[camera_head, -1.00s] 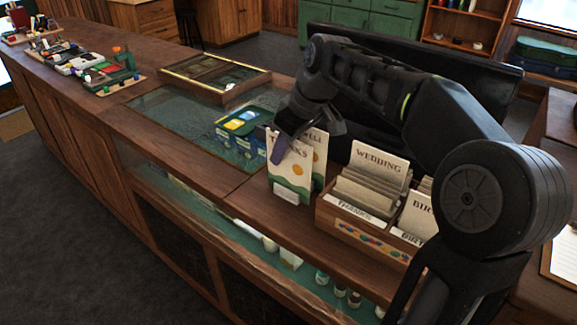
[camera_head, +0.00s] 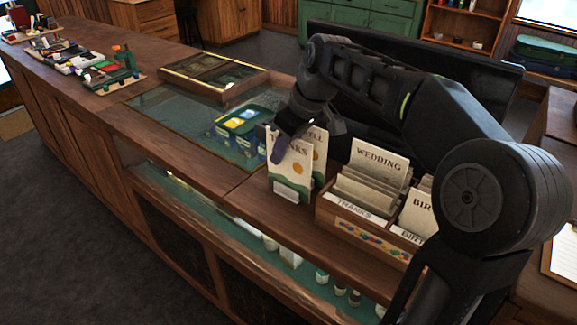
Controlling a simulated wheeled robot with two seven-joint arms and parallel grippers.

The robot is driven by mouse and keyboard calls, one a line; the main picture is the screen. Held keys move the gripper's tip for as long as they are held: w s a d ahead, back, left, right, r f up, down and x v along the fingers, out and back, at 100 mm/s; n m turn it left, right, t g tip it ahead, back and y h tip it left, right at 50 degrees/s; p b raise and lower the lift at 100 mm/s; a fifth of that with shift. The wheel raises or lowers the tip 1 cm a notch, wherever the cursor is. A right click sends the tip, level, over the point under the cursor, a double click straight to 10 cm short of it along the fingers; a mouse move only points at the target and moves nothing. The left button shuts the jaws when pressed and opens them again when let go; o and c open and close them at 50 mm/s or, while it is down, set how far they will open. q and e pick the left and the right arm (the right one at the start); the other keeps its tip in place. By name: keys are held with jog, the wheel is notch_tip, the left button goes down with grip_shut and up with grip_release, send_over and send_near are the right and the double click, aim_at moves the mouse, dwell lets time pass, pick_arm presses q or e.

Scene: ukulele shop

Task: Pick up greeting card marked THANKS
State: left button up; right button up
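The greeting card marked THANKS (camera_head: 291,168) is cream with green hills and an orange sun. It stands upright at a small pale holder (camera_head: 288,195) on the counter, and part of its lettering is covered. My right gripper (camera_head: 280,147) reaches down at the card's upper left, with one dark finger in front of its face. The other finger is hidden, so I cannot tell whether it is shut on the card. Another card (camera_head: 321,140), with lettering ending in "ELL", stands just behind. My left gripper is not in view.
A wooden card box (camera_head: 345,229) with WEDDING and birthday cards and a THANKS label stands to the right. A green-and-yellow box (camera_head: 240,120) shows through the glass top on the left. A dark monitor (camera_head: 480,85) stands behind my arm.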

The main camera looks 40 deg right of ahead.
jog(key=shift+f, duration=0.1)
dwell(0.3)
grip_shut()
dwell(0.4)
